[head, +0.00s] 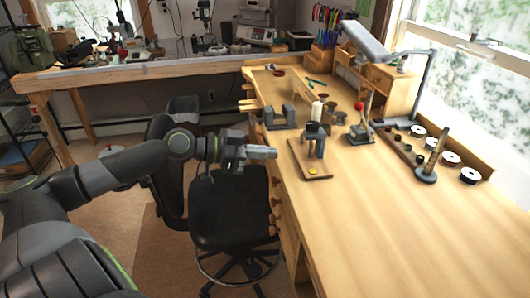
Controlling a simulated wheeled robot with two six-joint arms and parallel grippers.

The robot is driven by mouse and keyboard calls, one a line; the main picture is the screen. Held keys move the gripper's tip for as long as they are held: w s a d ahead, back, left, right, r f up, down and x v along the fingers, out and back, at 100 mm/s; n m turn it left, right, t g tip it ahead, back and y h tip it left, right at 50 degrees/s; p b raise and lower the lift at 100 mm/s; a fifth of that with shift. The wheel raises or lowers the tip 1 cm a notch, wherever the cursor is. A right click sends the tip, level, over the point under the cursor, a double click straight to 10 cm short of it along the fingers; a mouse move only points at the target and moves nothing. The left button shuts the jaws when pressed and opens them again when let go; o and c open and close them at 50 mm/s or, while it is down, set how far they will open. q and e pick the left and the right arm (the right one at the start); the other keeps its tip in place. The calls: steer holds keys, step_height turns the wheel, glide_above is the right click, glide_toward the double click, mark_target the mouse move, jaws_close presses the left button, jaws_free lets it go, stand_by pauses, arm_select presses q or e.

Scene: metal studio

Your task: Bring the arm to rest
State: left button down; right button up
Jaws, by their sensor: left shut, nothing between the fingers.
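My left arm (118,168) comes in from the left, dark grey with green rings, and reaches across the picture. My left gripper (272,153) is shut with nothing in it. In the picture its fingertips lie close to the left edge of the wooden workbench (410,240), over the black chair. I see nothing touching it, though the exact gap to the bench edge is hard to tell. My right gripper is not in view.
A black swivel chair (232,208) stands below my left gripper. On the workbench are a small press on a wooden board (316,174), a vise (277,118), a desk lamp (430,85) and spools (451,158). The bench's front right surface is clear.

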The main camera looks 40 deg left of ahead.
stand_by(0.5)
arm_select(q)
steer(key=w+a+f+n+t+y, duration=0.25)
steer(key=a+f+n+y, duration=0.3)
steer(key=a+f, duration=0.95)
steer(key=s+a+f+n+g+y, duration=0.1)
steer(key=s+f+n+g+y, duration=0.3)
steer(key=f, duration=0.8)
steer(key=s+a+f+y, duration=0.2)
steer(key=s+f, duration=0.4)
steer(key=f, duration=0.7)
steer(key=s+d+f+g, duration=0.2)
steer(key=s+d+f, duration=0.2)
steer(key=s+f, duration=0.45)
steer(key=s+d+f+g, duration=0.3)
steer(key=s+f, duration=0.5)
steer(key=f, duration=0.1)
steer(key=s+d+f+g, duration=0.2)
steer(key=s+d+f, duration=0.2)
steer(key=s+d, duration=0.4)
steer(key=s+d+f+g, duration=0.2)
steer(key=s+d+f, duration=0.3)
steer(key=s, duration=0.5)
steer(key=d, duration=0.2)
steer(key=shift+d+f+m+p, duration=0.2)
steer(key=shift+d+m+p, duration=0.15)
